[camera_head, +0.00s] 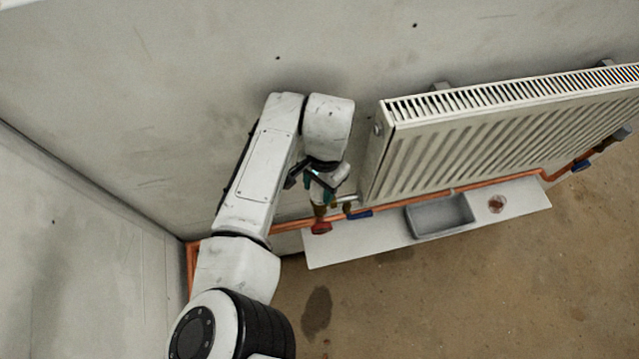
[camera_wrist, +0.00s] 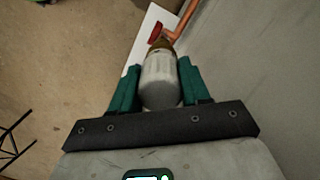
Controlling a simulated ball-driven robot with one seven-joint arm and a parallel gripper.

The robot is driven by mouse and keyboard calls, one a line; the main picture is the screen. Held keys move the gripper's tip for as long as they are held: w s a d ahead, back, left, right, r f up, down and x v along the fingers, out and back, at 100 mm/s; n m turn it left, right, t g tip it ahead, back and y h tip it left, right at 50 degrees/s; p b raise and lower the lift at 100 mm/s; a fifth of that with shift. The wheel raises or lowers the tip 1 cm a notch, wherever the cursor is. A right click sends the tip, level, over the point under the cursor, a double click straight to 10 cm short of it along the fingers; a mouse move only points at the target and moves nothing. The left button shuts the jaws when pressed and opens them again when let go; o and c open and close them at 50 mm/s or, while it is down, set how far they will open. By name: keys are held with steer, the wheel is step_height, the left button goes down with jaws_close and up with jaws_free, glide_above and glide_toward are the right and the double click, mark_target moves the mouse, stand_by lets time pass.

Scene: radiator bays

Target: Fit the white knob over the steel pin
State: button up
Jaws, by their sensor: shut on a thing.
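The white knob (camera_wrist: 160,80) is between the two green fingers of my gripper (camera_wrist: 158,88) in the wrist view, and the gripper is shut on it. The knob's far end meets or overlaps a brass valve body (camera_wrist: 161,43); I cannot tell whether they touch. In the head view my gripper (camera_head: 321,190) is at the left end of the radiator, over the valve, with the white knob (camera_head: 317,192) partly hidden by the fingers. The steel pin is not visible; the knob or the gripper may hide it.
The ribbed radiator (camera_head: 500,140) is close on the right. A white shelf (camera_head: 400,238) carries a grey tray (camera_head: 412,222) and a small copper-coloured item (camera_head: 497,203).

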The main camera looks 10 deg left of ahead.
steer(key=shift+f, duration=0.85)
stand_by(0.7)
steer(key=o, duration=1.7)
steer(key=shift+o, duration=0.2)
steer(key=shift+r, duration=4.35)
steer(key=shift+s, duration=0.1)
